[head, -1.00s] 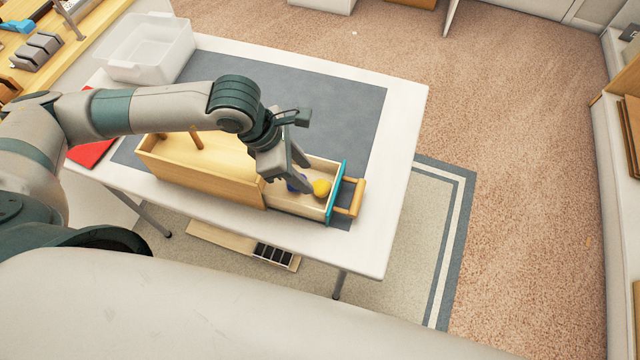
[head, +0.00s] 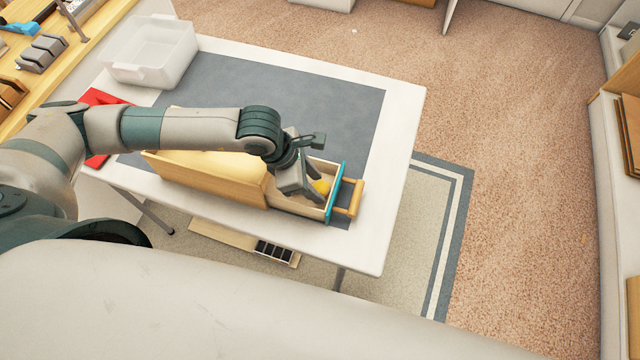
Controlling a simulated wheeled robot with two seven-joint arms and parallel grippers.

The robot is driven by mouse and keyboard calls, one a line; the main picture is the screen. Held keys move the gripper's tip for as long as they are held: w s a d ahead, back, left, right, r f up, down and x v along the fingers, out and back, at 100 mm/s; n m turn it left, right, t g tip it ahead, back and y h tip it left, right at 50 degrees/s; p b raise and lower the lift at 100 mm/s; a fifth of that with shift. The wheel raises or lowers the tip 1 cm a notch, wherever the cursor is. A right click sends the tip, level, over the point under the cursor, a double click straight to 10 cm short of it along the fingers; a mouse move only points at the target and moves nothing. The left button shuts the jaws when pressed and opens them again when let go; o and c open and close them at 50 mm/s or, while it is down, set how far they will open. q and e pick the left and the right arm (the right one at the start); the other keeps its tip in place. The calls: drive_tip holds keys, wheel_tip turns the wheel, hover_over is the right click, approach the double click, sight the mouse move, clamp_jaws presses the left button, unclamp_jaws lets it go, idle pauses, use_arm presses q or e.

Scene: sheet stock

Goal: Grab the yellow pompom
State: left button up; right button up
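The yellow pompom (head: 322,187) lies in the open drawer (head: 300,206) of a wooden box (head: 215,181) on the table. The drawer has a teal front and a wooden handle. My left gripper (head: 316,196) reaches down into the drawer, with its fingers at the pompom and partly covering it. The fingers look spread, but I cannot tell whether they touch the pompom. The blue thing beside the pompom is now hidden behind the gripper. My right gripper is out of view.
The white table (head: 398,125) carries a grey mat (head: 300,100). A clear plastic bin (head: 150,52) stands at its back left, and a red item (head: 98,98) lies at the left edge. The mat behind the box is clear.

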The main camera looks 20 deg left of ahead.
sight(316, 186)
use_arm(q)
drive_tip(key=shift+d+f, duration=0.2)
drive_tip(key=shift+f, duration=0.35)
drive_tip(key=c, duration=0.7)
drive_tip(key=shift+o, duration=0.2)
drive_tip(key=shift+r, duration=0.1)
drive_tip(key=shift+w+r+b, duration=0.1)
drive_tip(key=shift+r+b, duration=0.25)
drive_tip(key=shift+r, duration=0.25)
wheel_tip(316, 186, up, 8)
drive_tip(key=shift+f+b, duration=0.25)
drive_tip(key=shift+b, duration=1)
drive_tip(key=shift+r, duration=0.6)
